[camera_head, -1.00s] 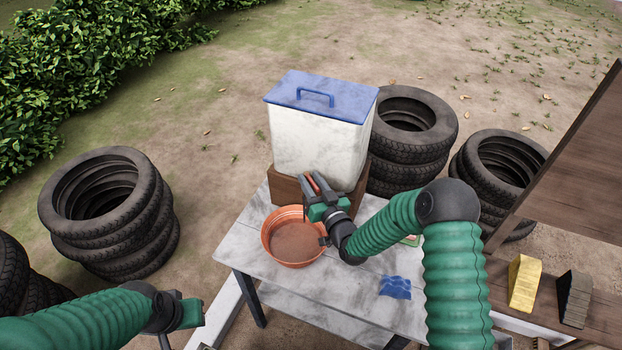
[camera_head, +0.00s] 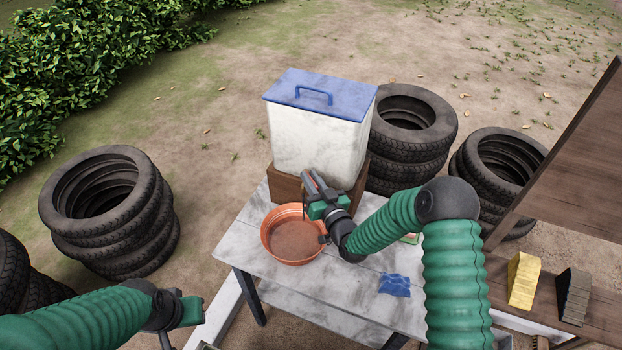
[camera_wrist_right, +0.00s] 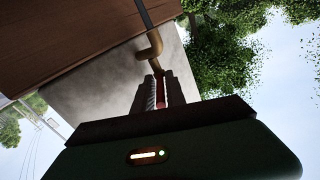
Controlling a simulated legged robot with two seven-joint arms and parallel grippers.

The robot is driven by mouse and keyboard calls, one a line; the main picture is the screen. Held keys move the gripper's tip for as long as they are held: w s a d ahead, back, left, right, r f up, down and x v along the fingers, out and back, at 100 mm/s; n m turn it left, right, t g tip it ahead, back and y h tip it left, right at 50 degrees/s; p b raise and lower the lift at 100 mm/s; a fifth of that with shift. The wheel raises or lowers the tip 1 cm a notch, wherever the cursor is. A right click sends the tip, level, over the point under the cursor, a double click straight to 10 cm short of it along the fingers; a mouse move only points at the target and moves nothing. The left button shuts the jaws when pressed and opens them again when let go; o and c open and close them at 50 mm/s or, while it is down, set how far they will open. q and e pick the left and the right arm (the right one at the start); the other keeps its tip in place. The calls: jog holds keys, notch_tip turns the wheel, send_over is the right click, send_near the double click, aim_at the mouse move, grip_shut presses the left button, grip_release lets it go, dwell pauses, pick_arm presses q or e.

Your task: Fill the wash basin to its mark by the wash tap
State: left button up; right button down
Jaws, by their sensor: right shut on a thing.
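The orange wash basin (camera_head: 292,236) stands on the grey table below the front of a white water tank (camera_head: 318,143) with a blue lid. Its inside looks brownish; I cannot make out a water level or the mark. My right gripper (camera_head: 311,182) is at the tank's lower front, above the basin's right rim. In the right wrist view its fingers (camera_wrist_right: 158,91) are shut on a narrow red part, seemingly the tap's handle, beside the brass-coloured wash tap (camera_wrist_right: 150,48). In the head view the gripper hides the tap. My left gripper (camera_head: 192,311) is at lower left, apart from the table; its jaws are unclear.
The tank sits on a brown wooden block (camera_head: 287,185). A blue cloth (camera_head: 395,285) lies on the table (camera_head: 340,290) to the right. Tyre stacks (camera_head: 110,215) stand around. A wooden shelf at right holds a yellow block (camera_head: 524,280) and a dark block (camera_head: 574,297).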

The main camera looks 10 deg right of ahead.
dwell(0.8)
jog(key=n+y+b, duration=0.1)
jog(key=y, duration=0.1)
jog(key=d+n+g+y+b, duration=0.1)
jog(key=b, duration=0.1)
jog(key=shift+w+n+y, duration=0.15)
jog(key=shift+n+y, duration=0.25)
jog(key=shift+a, duration=0.1)
jog(key=c, duration=1.5)
grip_release()
jog(key=b+v, duration=0.2)
jog(key=v, duration=1.4)
jog(key=shift+s+d, duration=0.3)
